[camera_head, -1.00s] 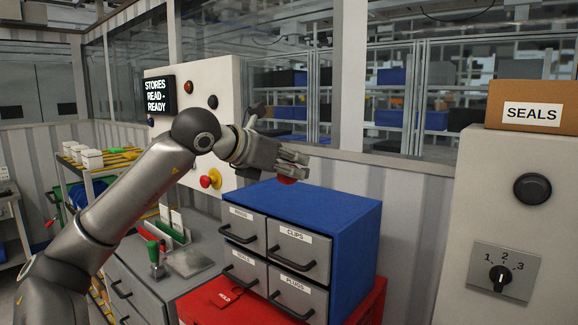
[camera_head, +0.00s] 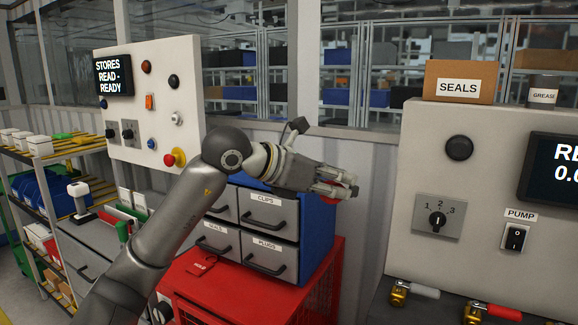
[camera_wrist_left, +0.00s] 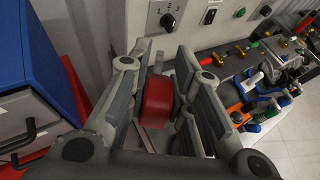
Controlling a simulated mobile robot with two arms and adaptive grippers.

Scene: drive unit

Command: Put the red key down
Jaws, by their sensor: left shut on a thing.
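My left gripper (camera_head: 335,188) reaches in from the left, in front of the upper right part of the blue drawer cabinet (camera_head: 319,236). It is shut on the red key (camera_wrist_left: 158,97), whose block-like red body sits between the fingers in the left wrist view. The rest of the key is hidden by the fingers. My right gripper is not in view.
The cabinet stands on a red cart (camera_head: 225,290), with a red HOLD tag (camera_head: 203,265) at its front. To the right is a grey panel with a rotary switch (camera_head: 437,219) and a PUMP switch (camera_head: 515,238). Valves with coloured handles (camera_head: 400,292) lie below it.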

